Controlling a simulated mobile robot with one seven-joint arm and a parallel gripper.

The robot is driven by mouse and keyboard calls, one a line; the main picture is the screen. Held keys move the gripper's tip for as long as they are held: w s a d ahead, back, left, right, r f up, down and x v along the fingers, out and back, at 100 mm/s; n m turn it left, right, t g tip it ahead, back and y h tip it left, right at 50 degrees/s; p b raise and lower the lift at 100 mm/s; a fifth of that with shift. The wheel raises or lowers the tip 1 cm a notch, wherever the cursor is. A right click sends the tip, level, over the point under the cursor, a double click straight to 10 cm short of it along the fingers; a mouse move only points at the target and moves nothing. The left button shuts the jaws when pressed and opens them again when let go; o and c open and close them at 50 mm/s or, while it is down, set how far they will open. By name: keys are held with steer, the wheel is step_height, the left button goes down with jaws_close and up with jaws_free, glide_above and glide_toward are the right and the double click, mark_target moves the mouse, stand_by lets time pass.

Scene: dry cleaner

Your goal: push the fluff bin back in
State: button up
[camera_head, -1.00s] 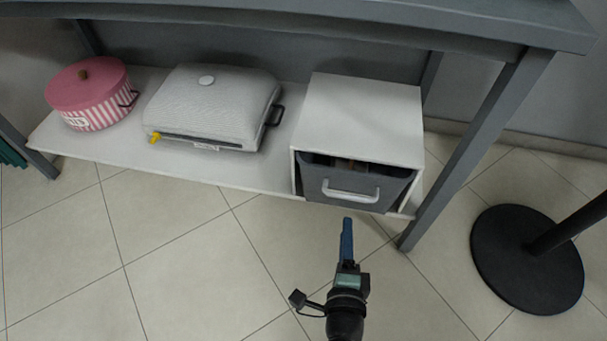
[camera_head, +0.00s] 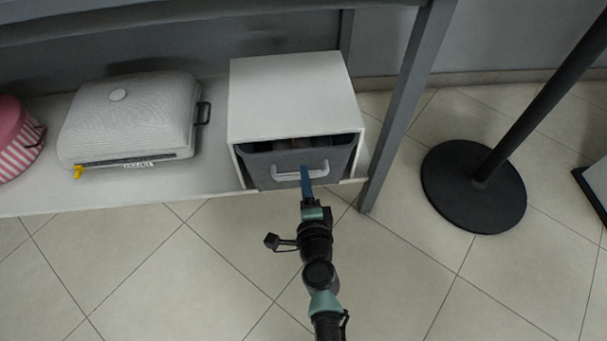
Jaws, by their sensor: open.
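The fluff bin (camera_head: 262,169) is a grey drawer-like bin with a white handle (camera_head: 289,176), in a white box-shaped housing (camera_head: 290,98) on the low shelf. Its front sits slightly out of the housing, with a dark gap above it through which some contents show. My gripper (camera_head: 306,181), with blue fingers, is in front of the bin, its tips over the right part of the handle in the picture. Whether it touches the handle or bin front I cannot tell. The fingers overlap from this angle, so the space between them is hidden.
A grey-white ribbed case (camera_head: 135,118) with a yellow tab and a pink striped round box (camera_head: 14,140) stand left on the shelf (camera_head: 125,195). A table leg (camera_head: 405,105) is close on the right. Beyond it stands a black post's round base (camera_head: 450,195). The front floor is clear.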

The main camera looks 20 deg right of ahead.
steer(key=shift+x, duration=1.2)
steer(key=shift+c, duration=0.2)
jaws_close()
steer(key=shift+w, duration=0.1)
stand_by(0.4)
